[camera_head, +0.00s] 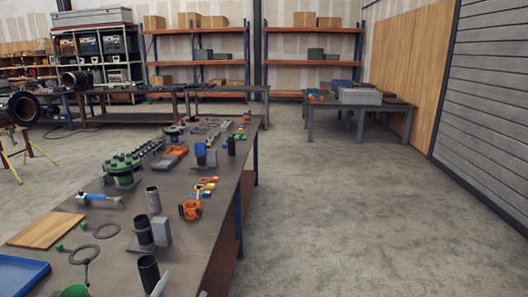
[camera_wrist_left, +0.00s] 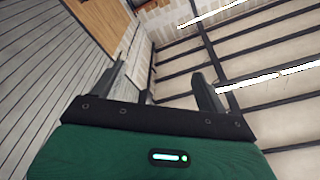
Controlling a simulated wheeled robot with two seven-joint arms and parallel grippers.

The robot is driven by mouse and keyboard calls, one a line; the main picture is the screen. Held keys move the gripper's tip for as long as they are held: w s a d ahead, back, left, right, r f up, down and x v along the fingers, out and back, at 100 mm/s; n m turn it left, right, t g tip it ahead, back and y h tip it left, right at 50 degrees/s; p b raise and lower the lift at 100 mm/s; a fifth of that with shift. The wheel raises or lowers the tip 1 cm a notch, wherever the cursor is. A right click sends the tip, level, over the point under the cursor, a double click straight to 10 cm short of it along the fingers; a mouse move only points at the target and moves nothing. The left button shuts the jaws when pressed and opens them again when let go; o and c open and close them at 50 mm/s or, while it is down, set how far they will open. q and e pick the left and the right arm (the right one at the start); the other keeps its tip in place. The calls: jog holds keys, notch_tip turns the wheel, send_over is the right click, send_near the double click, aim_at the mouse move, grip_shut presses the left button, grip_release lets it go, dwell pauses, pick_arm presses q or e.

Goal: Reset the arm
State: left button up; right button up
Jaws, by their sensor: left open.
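My left gripper (camera_wrist_left: 163,88) shows in the left wrist view. Its two dark fingers stand apart above the green gripper body, with nothing between them. It points up, with ceiling beams and the upper wall behind it. In the head view I cannot clearly make out either gripper. My right gripper is in neither view. A green flange with bolts (camera_head: 122,166) sits on the long workbench (camera_head: 185,182) in the head view.
The bench also holds dark pipe pieces (camera_head: 149,272), an orange part (camera_head: 191,210), a wooden board (camera_head: 45,229) and a blue tray (camera_head: 20,273). The floor (camera_head: 335,220) right of the bench is clear. Another table (camera_head: 360,103) and shelves (camera_head: 315,31) stand farther back.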

pick_arm(q)
jog(key=s+a+f+n+g+y, duration=0.2)
jog(key=s+a+f+n+g, duration=0.15)
jog(key=s+f, duration=0.3)
jog(key=s+a+f+n+g+y, duration=0.25)
jog(key=s+f+g, duration=0.25)
jog(key=f, duration=0.3)
jog(key=s+d+f+n+g+h, duration=0.1)
jog(key=s+f+g, duration=0.3)
jog(key=s, duration=0.3)
jog(key=s+f+g, duration=0.4)
jog(key=s, duration=0.4)
notch_tip(320, 180, down, 28)
jog(key=s+a+f+g, duration=0.2)
jog(key=s+a+f, duration=0.1)
jog(key=s+f, duration=1.6)
notch_tip(320, 180, down, 3)
jog(key=shift+s+r, duration=0.2)
jog(key=shift+s, duration=0.1)
